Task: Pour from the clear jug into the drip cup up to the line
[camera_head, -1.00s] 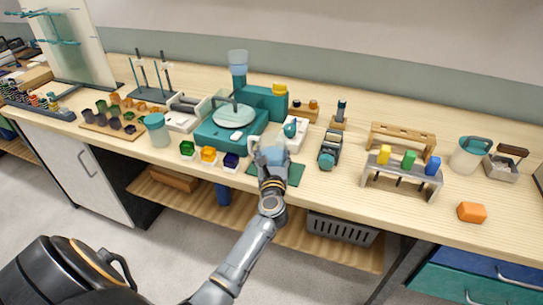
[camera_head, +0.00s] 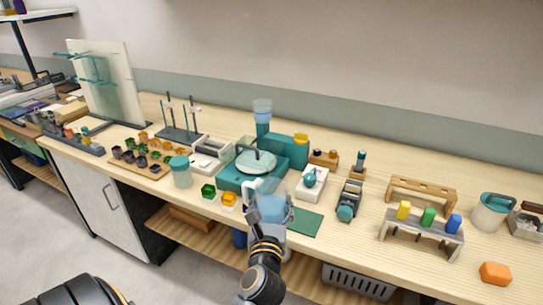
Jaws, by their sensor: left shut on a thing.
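My left gripper (camera_head: 270,221) is shut on a pale blue, see-through vessel that looks like the clear jug (camera_head: 269,197). A white handle shows on its left side. It looks roughly upright, in front of the teal machine and at the left of the green mat (camera_head: 306,222), apparently above the bench. The gripper hides its lower part. I cannot tell for sure which thing is the drip cup, and no fill line can be made out. My right gripper is not in view.
A white device (camera_head: 312,184), a teal instrument (camera_head: 348,200) and a grey rack (camera_head: 420,232) stand to the right. The mat's right part is clear.

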